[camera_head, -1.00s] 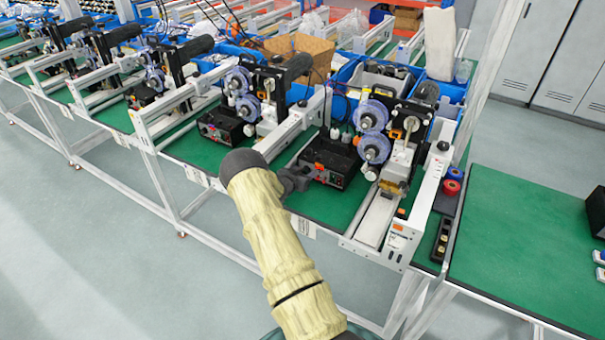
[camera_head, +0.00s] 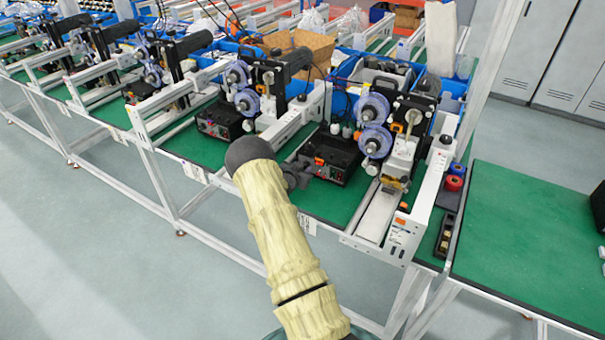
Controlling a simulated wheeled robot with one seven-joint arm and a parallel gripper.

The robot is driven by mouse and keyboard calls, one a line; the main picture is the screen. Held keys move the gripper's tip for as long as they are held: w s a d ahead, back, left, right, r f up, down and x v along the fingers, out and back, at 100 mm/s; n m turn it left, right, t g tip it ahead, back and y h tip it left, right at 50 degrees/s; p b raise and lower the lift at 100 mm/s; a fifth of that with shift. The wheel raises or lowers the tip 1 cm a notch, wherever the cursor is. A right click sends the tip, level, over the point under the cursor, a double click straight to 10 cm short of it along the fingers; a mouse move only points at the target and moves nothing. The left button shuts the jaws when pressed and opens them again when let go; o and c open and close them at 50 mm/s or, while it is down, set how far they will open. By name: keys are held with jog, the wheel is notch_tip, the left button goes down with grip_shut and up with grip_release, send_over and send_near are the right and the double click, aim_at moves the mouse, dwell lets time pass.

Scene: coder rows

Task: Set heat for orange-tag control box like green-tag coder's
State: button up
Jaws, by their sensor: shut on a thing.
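The black control box (camera_head: 335,158) with an orange tag on its front stands on the green bench, left of the nearest coder (camera_head: 385,140). My gripper (camera_head: 303,172) is at the box's front left corner, at knob height. It is shut on a small part there, seemingly the box's knob, which the fingers hide. A second black control box (camera_head: 222,122) with a red light stands further left beside another coder (camera_head: 255,95). I cannot make out a green tag or any dial setting at this size.
White rails (camera_head: 295,120) run between the stations, close to my gripper. A white coder rail (camera_head: 405,235) stands right of the box. Red and blue rolls (camera_head: 454,183) lie further right. The green table (camera_head: 520,230) at right is mostly clear.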

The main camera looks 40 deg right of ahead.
jog(key=m+b, duration=0.1)
jog(key=b, duration=0.2)
jog(key=f+m+t+b, duration=0.1)
jog(key=b, duration=0.2)
jog(key=shift+s+t, duration=0.15)
jog(key=shift+t, duration=0.15)
jog(key=m+t+b, duration=0.1)
jog(key=b, duration=0.3)
jog(key=shift+r+m+b, duration=0.15)
jog(key=shift+m+b, duration=0.15)
jog(key=shift+r+b, duration=0.1)
jog(key=shift+b, duration=0.3)
jog(key=shift+r+m, duration=0.15)
jog(key=shift+m, duration=0.15)
jog(key=o, duration=1)
jog(key=shift+s, duration=0.1)
jog(key=b+v, duration=0.2)
jog(key=v, duration=1.5)
jog(key=shift+s, duration=0.15)
